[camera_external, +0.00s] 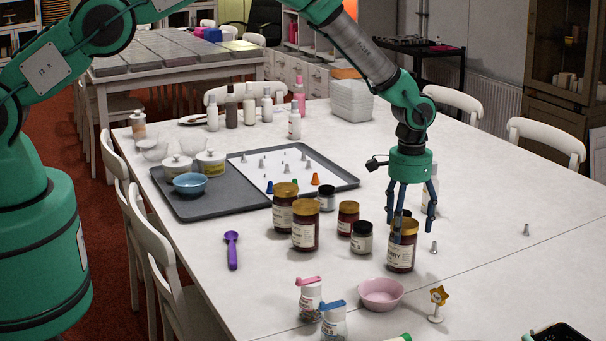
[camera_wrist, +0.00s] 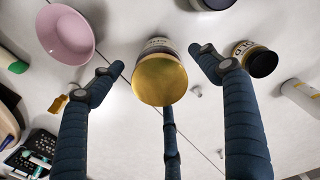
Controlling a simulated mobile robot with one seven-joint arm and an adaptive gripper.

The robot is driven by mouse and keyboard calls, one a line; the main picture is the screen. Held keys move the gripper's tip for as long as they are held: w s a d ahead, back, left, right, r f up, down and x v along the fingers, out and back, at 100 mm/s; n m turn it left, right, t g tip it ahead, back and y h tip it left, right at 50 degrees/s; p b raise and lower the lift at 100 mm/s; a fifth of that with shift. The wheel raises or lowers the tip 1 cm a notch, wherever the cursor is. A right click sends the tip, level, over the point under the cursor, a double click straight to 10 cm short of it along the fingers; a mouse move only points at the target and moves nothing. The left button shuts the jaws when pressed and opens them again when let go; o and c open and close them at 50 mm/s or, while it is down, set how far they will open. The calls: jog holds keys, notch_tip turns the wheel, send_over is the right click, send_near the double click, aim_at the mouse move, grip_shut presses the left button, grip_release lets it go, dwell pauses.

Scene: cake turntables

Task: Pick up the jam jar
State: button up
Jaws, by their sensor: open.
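A jam jar (camera_external: 401,259) with a gold lid, dark red contents and a pale label stands upright on the white table, directly below my gripper (camera_external: 411,226). In the wrist view its gold lid (camera_wrist: 160,79) is centred between the spread fingers of my gripper (camera_wrist: 156,64). The fingers are open, and a third finger shows below the lid. One fingertip overlaps the jar's top in the external view; I cannot tell whether it touches. Similar gold-lidded jars, such as one jar (camera_external: 305,230) and a smaller jar (camera_external: 348,217), stand to the left.
A black-lidded jar (camera_external: 362,238) stands close left of the jam jar. A pink bowl (camera_external: 381,293) and a yellow flower-shaped item (camera_external: 438,303) are in front. Small metal nozzles (camera_external: 434,247) lie to the right. A grey tray (camera_external: 205,209) is at left. The right tabletop is mostly clear.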

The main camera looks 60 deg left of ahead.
aim_at(404, 243)
jog(key=shift+f, duration=0.25)
jog(key=shift+f, duration=2.6)
jog(key=shift+w, duration=0.1)
jog(key=c, duration=1.9)
jog(key=shift+r, duration=0.2)
jog(key=shift+r, duration=1.75)
jog(key=s+a, duration=0.1)
jog(key=s, duration=0.9)
jog(key=s+a+r, duration=0.1)
jog(key=s, duration=0.4)
jog(key=shift+s+a+r, duration=0.1)
jog(key=shift+s+a, duration=0.25)
